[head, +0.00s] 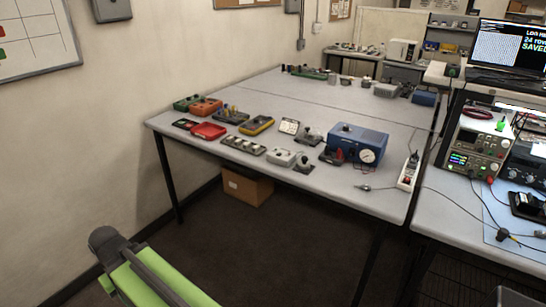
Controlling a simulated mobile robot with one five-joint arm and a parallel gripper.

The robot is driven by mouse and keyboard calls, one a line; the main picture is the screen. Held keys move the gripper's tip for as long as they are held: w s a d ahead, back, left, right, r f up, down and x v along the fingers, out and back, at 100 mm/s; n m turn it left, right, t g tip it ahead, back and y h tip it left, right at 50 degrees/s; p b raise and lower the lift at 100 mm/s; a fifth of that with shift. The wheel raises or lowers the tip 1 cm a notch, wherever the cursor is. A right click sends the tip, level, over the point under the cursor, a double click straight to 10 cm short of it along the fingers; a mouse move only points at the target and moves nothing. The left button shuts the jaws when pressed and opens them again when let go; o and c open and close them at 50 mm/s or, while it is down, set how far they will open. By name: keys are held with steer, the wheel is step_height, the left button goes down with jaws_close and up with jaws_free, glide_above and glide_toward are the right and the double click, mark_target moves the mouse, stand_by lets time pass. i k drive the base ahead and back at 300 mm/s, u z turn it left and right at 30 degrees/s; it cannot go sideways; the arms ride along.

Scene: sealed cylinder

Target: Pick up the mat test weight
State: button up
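I cannot surely pick out the mat test weight at this size. Two small grey knobbed objects stand on small dark pads on the near table (375,192). One grey object (308,134) is left of the blue box with a dial; the other grey object (304,160) is nearer the front edge. Either may be a weight on a mat. My green and grey arm shows at the bottom left, well short of the table. My gripper is not visible.
A blue box with a round dial (357,145), a red tray (208,131), a yellow meter (257,125) and a power strip (408,171) crowd the tabletop. A cardboard box (247,186) sits beneath. Right stands an instrument bench (455,228). Floor before the table is clear.

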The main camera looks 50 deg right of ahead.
mark_target(304, 165)
steer(key=z, duration=0.25)
steer(key=i, duration=1.4)
steer(key=z, duration=0.9)
steer(key=k, duration=0.8)
steer(key=z, duration=0.05)
steer(key=i, duration=0.9)
steer(key=u, duration=0.05)
